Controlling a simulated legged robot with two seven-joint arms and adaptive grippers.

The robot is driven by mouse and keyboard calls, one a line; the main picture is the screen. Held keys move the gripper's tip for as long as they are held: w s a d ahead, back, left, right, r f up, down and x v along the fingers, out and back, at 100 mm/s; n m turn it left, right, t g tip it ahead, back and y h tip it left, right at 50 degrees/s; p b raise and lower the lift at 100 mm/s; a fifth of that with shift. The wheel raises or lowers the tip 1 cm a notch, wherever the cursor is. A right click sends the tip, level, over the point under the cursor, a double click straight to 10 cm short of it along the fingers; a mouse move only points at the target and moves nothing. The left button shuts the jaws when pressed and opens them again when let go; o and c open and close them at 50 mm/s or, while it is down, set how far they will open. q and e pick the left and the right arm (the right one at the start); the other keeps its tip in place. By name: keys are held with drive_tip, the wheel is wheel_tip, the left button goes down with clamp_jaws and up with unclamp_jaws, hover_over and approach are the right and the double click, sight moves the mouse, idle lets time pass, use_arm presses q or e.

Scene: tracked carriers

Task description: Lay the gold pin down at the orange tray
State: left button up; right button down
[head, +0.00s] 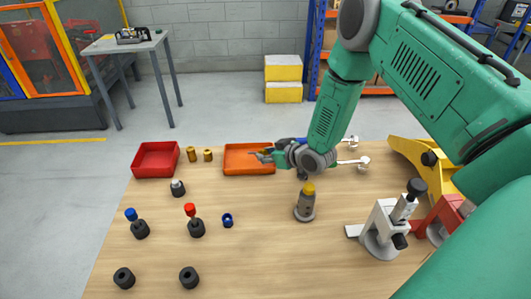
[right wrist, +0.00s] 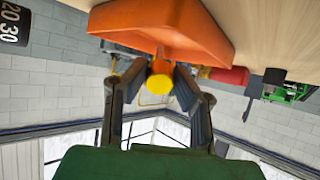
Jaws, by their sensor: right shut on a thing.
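The orange tray (head: 236,170) lies at the back middle of the table, and its underside or wall fills the top of the right wrist view (right wrist: 165,30). My right gripper (head: 263,154) reaches in from the right, with its fingertips over the tray's right part. In the right wrist view its fingers (right wrist: 158,78) are closed around the gold pin (right wrist: 160,90), whose round yellow end faces the camera. In the head view the pin is too small and covered to make out clearly. I cannot tell whether it touches the tray. My left gripper is not in view.
Two gold cylinders (head: 191,154) stand between the red tray (head: 156,160) and the orange tray. A grey post with a yellow top (head: 305,204) stands in front of my right gripper. The front middle is clear.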

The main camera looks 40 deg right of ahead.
drive_tip(key=shift+f+b, duration=0.3)
drive_tip(key=shift+f, duration=0.3)
drive_tip(key=shift+d, duration=0.15)
drive_tip(key=c, duration=1.3)
unclamp_jaws()
drive_tip(key=shift+o, duration=0.2)
drive_tip(key=v, duration=1.1)
drive_tip(key=shift+s+d+r, duration=0.15)
drive_tip(key=shift+s+d, duration=0.05)
drive_tip(key=shift+s, duration=0.15)
